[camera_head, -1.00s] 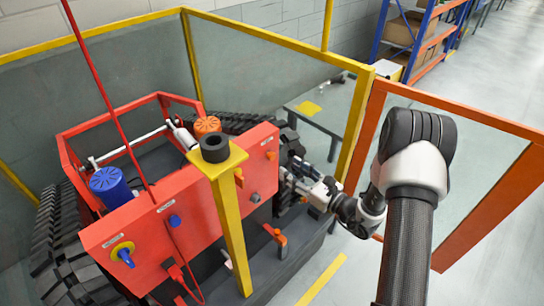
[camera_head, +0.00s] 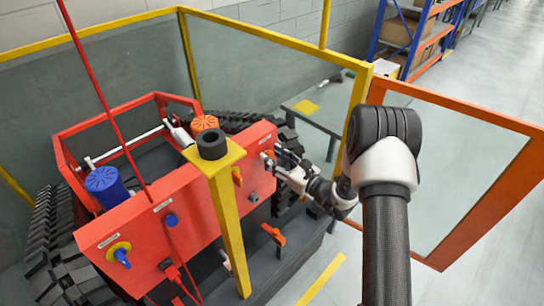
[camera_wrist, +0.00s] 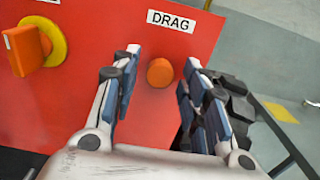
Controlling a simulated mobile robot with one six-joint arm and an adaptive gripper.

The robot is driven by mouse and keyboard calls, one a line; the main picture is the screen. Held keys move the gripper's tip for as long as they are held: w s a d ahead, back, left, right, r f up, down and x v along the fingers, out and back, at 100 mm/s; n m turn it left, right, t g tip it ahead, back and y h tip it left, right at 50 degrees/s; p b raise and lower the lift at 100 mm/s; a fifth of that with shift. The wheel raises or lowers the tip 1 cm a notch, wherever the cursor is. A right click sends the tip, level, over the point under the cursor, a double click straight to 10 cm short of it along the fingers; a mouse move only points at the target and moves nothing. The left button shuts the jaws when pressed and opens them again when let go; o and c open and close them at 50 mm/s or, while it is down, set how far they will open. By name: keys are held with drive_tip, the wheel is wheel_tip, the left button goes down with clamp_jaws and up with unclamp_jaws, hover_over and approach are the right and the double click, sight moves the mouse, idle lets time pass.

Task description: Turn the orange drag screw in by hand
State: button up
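The orange drag screw (camera_wrist: 160,72) is a small round knob on the red panel (camera_wrist: 95,110), just below the label "DRAG" (camera_wrist: 171,21) in the wrist view. My gripper (camera_wrist: 162,58) is open, with one finger on each side of the screw in the picture. A gap shows between the screw and each finger, and I cannot tell how far the tips are from the panel. In the head view my gripper (camera_head: 270,160) is at the right end of the red panel (camera_head: 190,192) and largely covers the screw.
An orange handle on a yellow disc (camera_wrist: 57,42) is left of my gripper. A yellow post with a black top (camera_head: 228,215) stands before the panel. Another orange handle (camera_head: 274,235) sits lower down. Dark tracks (camera_head: 262,130) and yellow-framed fencing (camera_head: 352,120) are close by.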

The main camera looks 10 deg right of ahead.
drive_tip(key=c, duration=0.8)
drive_tip(key=m+p, duration=0.1)
drive_tip(key=m, duration=0.1)
drive_tip(key=shift+r+m+p, duration=0.15)
drive_tip(key=shift+m+p, duration=0.15)
drive_tip(key=shift+m, duration=0.1)
drive_tip(key=m+p, duration=0.2)
drive_tip(key=m, duration=0.2)
drive_tip(key=shift+m, duration=1.5)
drive_tip(key=shift+f, duration=0.2)
drive_tip(key=m+p, duration=0.2)
drive_tip(key=m, duration=0.3)
drive_tip(key=shift+r, duration=0.15)
drive_tip(key=m+p, duration=0.1)
drive_tip(key=m, duration=0.3)
drive_tip(key=shift+m, duration=0.4)
